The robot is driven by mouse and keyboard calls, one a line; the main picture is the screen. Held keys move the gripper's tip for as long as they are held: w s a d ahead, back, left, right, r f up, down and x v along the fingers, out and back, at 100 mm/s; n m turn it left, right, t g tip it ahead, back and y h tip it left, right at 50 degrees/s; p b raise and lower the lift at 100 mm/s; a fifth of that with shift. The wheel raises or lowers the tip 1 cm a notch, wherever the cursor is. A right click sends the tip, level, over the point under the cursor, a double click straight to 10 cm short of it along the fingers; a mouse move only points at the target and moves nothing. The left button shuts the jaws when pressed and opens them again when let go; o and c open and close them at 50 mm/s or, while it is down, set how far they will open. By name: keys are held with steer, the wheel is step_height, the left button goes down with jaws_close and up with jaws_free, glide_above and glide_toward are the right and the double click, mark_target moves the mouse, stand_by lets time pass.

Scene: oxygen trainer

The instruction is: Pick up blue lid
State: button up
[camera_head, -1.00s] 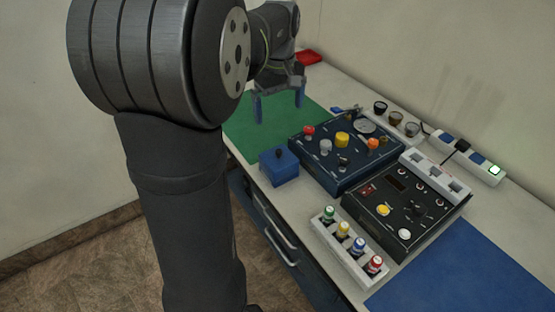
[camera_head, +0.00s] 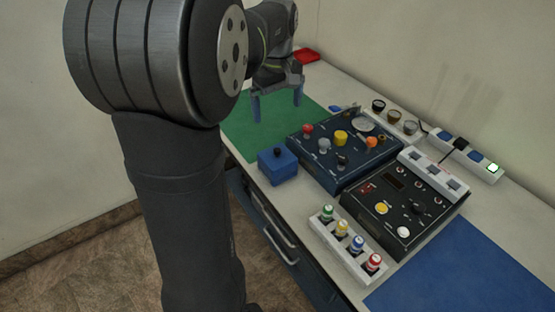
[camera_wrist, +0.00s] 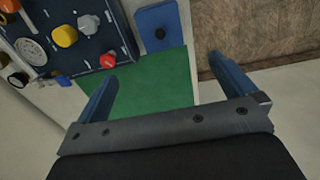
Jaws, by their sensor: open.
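The blue lid (camera_head: 277,157), with a small dark knob on top, sits on a blue box (camera_head: 284,174) at the table's front edge, beside the green mat. In the wrist view the lid (camera_wrist: 158,27) shows from above at the top, beyond the mat. My gripper (camera_head: 277,107) is open and empty above the green mat, apart from the lid. In the wrist view its two blue fingers (camera_wrist: 163,74) are spread wide, with the mat and table edge between them.
A blue control panel (camera_head: 331,173) with coloured knobs stands right of the box, and a black panel (camera_head: 399,214) beyond it. A white rack (camera_head: 346,249) holds several coloured-cap vials. The green mat (camera_head: 246,135) is clear. A red tray (camera_head: 308,56) lies far back.

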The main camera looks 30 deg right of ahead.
steer(key=n, duration=1.8)
glide_toward(277, 159)
steer(key=f, duration=0.2)
steer(key=w+d+f, duration=0.1)
steer(key=f, duration=0.3)
steer(key=shift+w+d, duration=0.15)
steer(key=shift+w, duration=0.1)
steer(key=shift+s+a+f, duration=0.15)
steer(key=shift+f, duration=1.2)
steer(key=shift+s+a+f, duration=0.1)
steer(key=shift+f, duration=1.25)
steer(key=c, duration=0.9)
steer(key=shift+r, duration=0.1)
